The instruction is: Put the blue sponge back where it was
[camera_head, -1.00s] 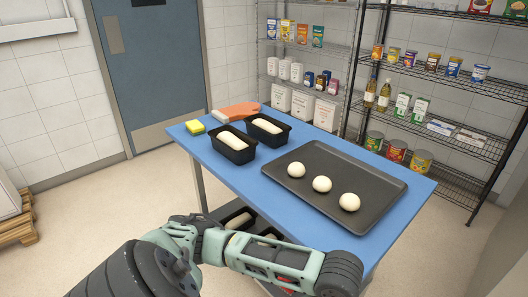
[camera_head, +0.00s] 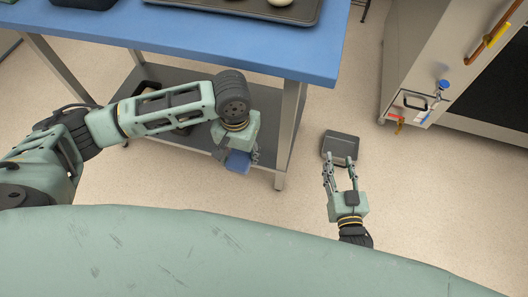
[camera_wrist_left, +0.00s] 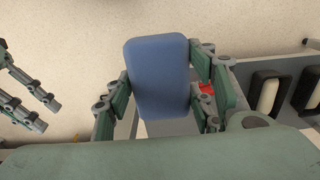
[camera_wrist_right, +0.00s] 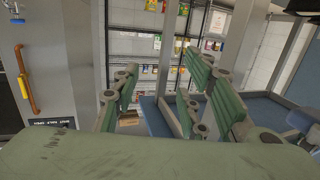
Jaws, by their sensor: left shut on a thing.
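My left gripper (camera_head: 238,150) is shut on the blue sponge (camera_head: 237,162), which it holds in front of the table's right end, near the grey lower shelf (camera_head: 255,98). In the left wrist view the sponge (camera_wrist_left: 160,75) stands upright between the fingers. My right gripper (camera_head: 340,172) is open; the right wrist view shows nothing between its fingers (camera_wrist_right: 152,90). It also shows at the left of the left wrist view (camera_wrist_left: 38,112).
The blue table (camera_head: 200,38) bears a dark baking tray (camera_head: 240,10). Dark pans with pale loaves (camera_wrist_left: 264,97) lie on the lower shelf. A small red thing (camera_wrist_left: 206,88) shows behind the left fingers. A dark grey box-like thing (camera_head: 340,147) lies beyond the right gripper. An oven (camera_head: 425,75) stands right.

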